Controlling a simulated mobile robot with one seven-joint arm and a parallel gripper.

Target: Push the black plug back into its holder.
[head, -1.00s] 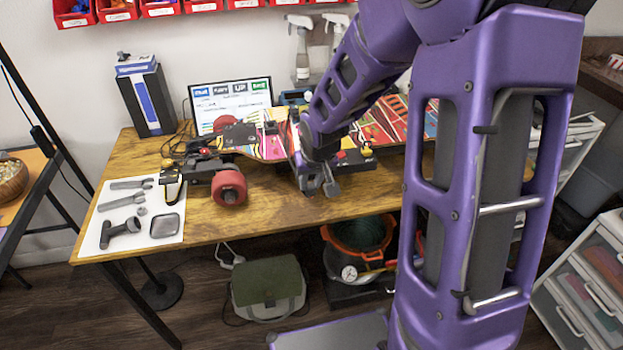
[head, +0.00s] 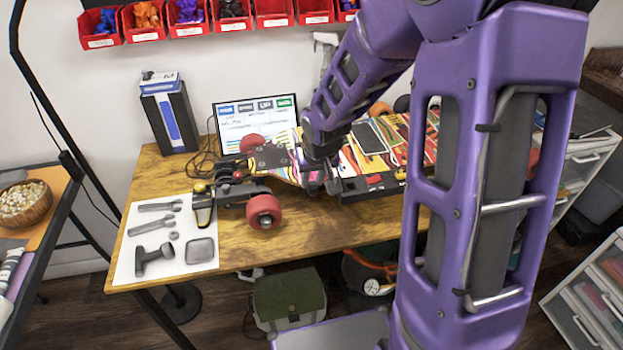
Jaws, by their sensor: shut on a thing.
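My gripper (head: 322,184) is at the left end of the black box on the board's near side. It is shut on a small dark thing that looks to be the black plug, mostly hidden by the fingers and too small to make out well. The colourful skateboard (head: 390,140) lies wheels-up on the wooden table. The black box (head: 370,187), with a red patch on it, is just right of my gripper. I cannot pick out the plug's holder; my gripper and wrist cover that part of the board.
A red wheel (head: 264,211) sticks out left of my gripper. A white sheet with grey tools (head: 167,240) lies at the table's left. A laptop screen (head: 255,118) and a dark box (head: 170,118) stand behind. The table's front strip (head: 325,225) is clear.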

